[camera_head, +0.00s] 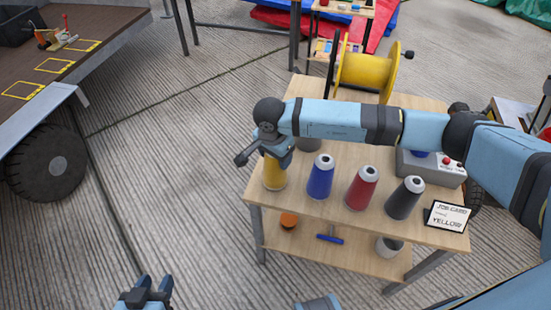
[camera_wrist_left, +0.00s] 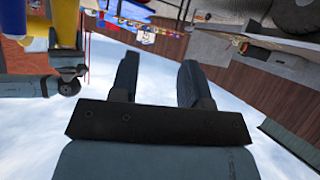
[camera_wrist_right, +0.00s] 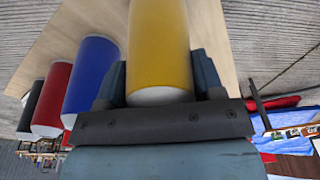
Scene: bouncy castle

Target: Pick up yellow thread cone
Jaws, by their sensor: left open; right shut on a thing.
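The yellow thread cone (camera_head: 273,174) stands at the left front corner of the wooden table, its upper part hidden by my right gripper (camera_head: 268,150). In the right wrist view the yellow cone (camera_wrist_right: 158,45) sits between the two fingers of my right gripper (camera_wrist_right: 160,80), which is shut on it. In the head view its base appears at the tabletop; I cannot tell whether it is lifted. My left gripper (camera_head: 150,288) is open and empty, low at the bottom left, away from the table. Its fingers stand apart in the left wrist view (camera_wrist_left: 158,80).
Blue (camera_head: 320,177), red (camera_head: 361,188) and dark grey (camera_head: 404,198) cones stand in a row right of the yellow one. A job card (camera_head: 447,216) reading YELLOW is at the right corner. A yellow spool (camera_head: 365,72) stands behind. Floor left of the table is clear.

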